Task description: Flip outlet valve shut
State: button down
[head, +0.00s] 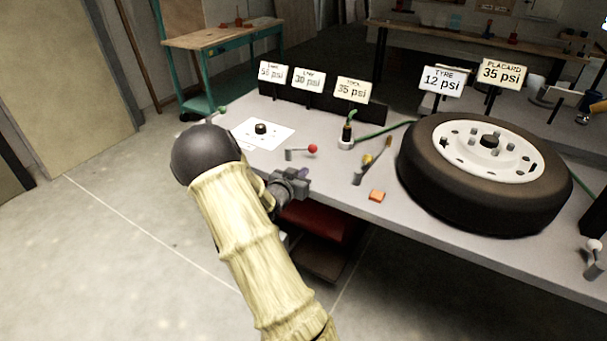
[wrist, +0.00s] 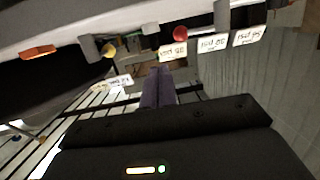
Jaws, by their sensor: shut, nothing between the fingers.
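A short lever with a red ball knob (head: 312,149) stands on the grey workbench, its grey body to the left of the knob. A second lever with a yellow end (head: 367,159) stands to its right. A lever with a white knob (head: 594,245) is at the far right edge. I cannot tell by label which is the outlet valve. My gripper (head: 304,173) is at the bench's front edge, just in front of the red-knobbed lever. Its fingers (wrist: 157,88) are together and empty. In the wrist view the red knob (wrist: 180,33) and yellow knob (wrist: 108,52) lie beyond the fingertips, apart from them.
A tyre (head: 440,185) on its wheel fills the bench's right part. An orange block (head: 377,195) lies near the front edge. A black-tipped fitting (head: 347,133) with a green hose stands behind the levers. Psi signs (head: 353,89) line the back. A white sheet (head: 270,136) lies at left.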

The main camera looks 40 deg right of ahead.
jog(key=s+a+n+y, duration=0.3)
jog(key=a+y, duration=0.3)
jog(key=a, duration=0.4)
jog(key=s+a+n+y, duration=0.25)
jog(key=a+y, duration=0.25)
jog(key=a, duration=0.5)
jog(key=s+a+r+n+g+y, duration=0.1)
jog(key=s+a+n+g, duration=0.1)
jog(key=s+a, duration=0.3)
jog(key=s+a+n+g+y, duration=0.2)
jog(key=s+a+n, duration=0.3)
jog(key=s, duration=0.6)
jog(key=shift+s+a+r, duration=0.35)
jog(key=shift+a, duration=0.4)
